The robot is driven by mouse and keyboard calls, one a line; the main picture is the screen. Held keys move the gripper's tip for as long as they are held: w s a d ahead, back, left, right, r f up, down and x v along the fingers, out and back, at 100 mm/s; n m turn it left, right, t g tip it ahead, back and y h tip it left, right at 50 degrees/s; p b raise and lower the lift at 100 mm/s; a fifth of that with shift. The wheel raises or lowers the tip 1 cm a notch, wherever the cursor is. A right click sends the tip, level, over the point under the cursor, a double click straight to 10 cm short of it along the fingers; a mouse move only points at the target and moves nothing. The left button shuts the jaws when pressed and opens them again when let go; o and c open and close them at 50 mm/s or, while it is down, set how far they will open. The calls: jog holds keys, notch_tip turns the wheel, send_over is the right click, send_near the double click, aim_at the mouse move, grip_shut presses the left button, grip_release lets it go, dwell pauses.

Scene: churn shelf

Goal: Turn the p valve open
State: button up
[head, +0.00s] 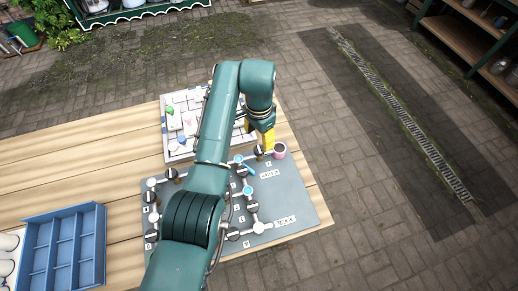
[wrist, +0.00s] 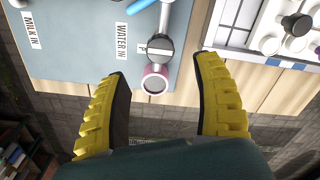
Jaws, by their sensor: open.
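The p valve (wrist: 159,48) is a dark round knob with a pale bar across it, on a grey pipe beside a partly hidden P label in the wrist view. A pink-rimmed pipe end (wrist: 155,84) lies just nearer to me. In the head view the pink end (head: 280,150) shows right of my gripper (head: 269,140), and a dark knob (head: 259,151) shows to its left. My gripper (wrist: 162,68) is open and empty. Its yellow fingers lie either side of the pipe end in the wrist view, apart from the valve. I cannot tell the height gap.
The grey valve board (head: 295,200) carries several other dark knobs, pale pipes, blue pipe parts and labels. A white tray with small pieces (head: 171,157) stands behind it. A blue compartment tray (head: 62,212) is at left. Paving lies beyond the table's right edge.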

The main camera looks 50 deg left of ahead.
aim_at(259, 149)
notch_tip(259, 149, down, 8)
jog(key=shift+r+b, duration=0.2)
jog(key=shift+b, duration=0.35)
grip_shut()
